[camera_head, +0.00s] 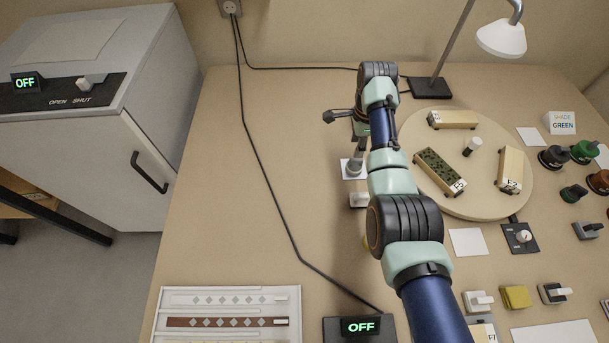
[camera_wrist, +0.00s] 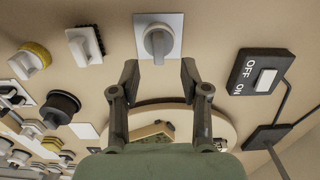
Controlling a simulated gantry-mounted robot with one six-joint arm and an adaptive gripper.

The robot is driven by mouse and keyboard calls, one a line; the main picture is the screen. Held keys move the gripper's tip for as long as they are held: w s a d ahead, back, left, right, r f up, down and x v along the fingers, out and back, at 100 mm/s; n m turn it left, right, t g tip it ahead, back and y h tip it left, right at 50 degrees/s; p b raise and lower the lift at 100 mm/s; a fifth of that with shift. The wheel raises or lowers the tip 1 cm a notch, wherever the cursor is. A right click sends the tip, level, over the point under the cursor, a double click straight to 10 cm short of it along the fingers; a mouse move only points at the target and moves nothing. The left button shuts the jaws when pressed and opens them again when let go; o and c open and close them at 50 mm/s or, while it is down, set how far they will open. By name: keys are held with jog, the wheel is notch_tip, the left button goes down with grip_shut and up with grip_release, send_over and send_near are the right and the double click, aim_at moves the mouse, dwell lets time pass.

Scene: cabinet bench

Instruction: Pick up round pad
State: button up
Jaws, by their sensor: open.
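A grey round pad (camera_wrist: 157,46) with a raised grip bar lies on a white square (camera_wrist: 176,22) in the wrist view. It shows in the head view as a grey disc (camera_head: 352,168) just left of my arm. My gripper (camera_wrist: 159,75) is open and empty, its two fingers spread on the near side of the pad, not touching it. A yellow round pad with a grip (camera_wrist: 34,58) lies farther left in the wrist view; in the head view my arm hides most of it.
A white-handled brush block (camera_wrist: 84,46) lies beside the grey pad. A dark round piece (camera_wrist: 60,106) lies left of my gripper. A black ON/OFF switch box (camera_wrist: 246,80) is at right. A round wooden board (camera_head: 440,209) with several blocks and a lamp base (camera_head: 430,89) stand right of my arm.

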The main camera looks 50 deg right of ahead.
aim_at(357, 159)
jog(key=shift+s+f, duration=0.1)
jog(key=shift+s+d+f, duration=0.1)
jog(key=shift+s+d, duration=0.05)
jog(key=shift+d, duration=0.05)
jog(key=shift+s+d+f+b, duration=0.15)
jog(key=shift+f+b, duration=0.1)
jog(key=shift+f, duration=0.3)
jog(key=shift+s+d+f+b, duration=0.1)
jog(key=shift+f+b, duration=0.15)
jog(key=shift+f, duration=0.3)
jog(key=f+b, duration=0.1)
jog(key=f, duration=0.1)
jog(key=f+b, duration=0.2)
jog(key=f, duration=0.1)
jog(key=shift+a+f, duration=0.2)
jog(key=shift+f, duration=0.1)
jog(key=shift+w+r, duration=0.1)
jog(key=shift+r, duration=0.05)
grip_shut()
